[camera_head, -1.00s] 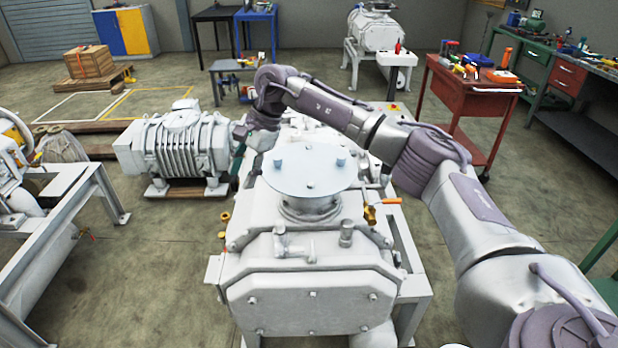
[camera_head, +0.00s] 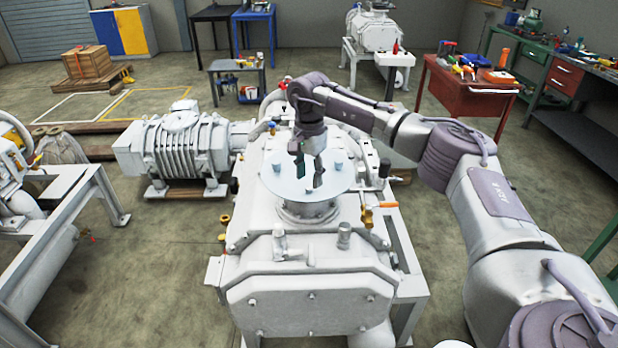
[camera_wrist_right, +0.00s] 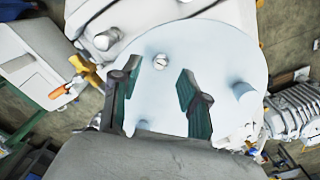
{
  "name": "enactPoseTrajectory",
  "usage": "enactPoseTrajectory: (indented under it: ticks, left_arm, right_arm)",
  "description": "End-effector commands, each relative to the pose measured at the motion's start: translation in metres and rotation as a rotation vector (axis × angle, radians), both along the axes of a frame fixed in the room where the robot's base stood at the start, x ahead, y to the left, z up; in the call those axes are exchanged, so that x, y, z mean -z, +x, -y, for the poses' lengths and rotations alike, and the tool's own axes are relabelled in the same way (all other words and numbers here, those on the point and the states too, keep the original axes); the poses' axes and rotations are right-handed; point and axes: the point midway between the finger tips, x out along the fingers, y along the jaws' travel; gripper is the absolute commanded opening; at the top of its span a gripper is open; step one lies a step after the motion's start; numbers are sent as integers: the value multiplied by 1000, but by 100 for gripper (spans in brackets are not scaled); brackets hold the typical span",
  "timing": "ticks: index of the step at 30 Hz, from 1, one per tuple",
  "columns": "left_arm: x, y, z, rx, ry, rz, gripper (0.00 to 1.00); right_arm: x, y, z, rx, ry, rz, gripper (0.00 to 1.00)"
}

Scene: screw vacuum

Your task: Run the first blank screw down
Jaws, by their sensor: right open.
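The blank, a pale blue round plate (camera_head: 275,182), lies on the flanged port of the large grey vacuum pump (camera_head: 308,268). My right gripper (camera_head: 309,178) points down over the plate with its fingers apart and empty. In the right wrist view the gripper (camera_wrist_right: 157,105) faces the plate (camera_wrist_right: 200,50). A small light screw head (camera_wrist_right: 160,62) shows beyond the fingertips. A raised blue screw (camera_wrist_right: 243,92) stands right of the fingers, and another (camera_wrist_right: 143,124) is partly hidden low between them. I cannot tell which screw is the first. My left gripper is out of view.
An orange-handled brass valve (camera_head: 368,216) stands beside the port at right. Upright fittings (camera_head: 344,235) rise from the pump's front top. A second ribbed pump (camera_head: 180,150) is at left, and a red tool cart (camera_head: 465,105) is at back right.

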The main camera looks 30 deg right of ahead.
Motion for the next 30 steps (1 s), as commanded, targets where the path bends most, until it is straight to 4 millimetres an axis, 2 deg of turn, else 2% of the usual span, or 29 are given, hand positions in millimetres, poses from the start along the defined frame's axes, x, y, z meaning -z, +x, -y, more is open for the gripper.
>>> enactPoseTrajectory:
  ticks: [6,16,24,30]
  left_arm:
    - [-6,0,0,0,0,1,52]
    - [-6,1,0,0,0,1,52]
    - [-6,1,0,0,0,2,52]
    - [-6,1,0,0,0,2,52]
  right_arm:
    - [21,0,0,0,0,0,45]
    - [24,0,0,0,0,1,45]
    - [24,0,0,0,0,1,0]
    - [24,0,0,2,0,1,0]
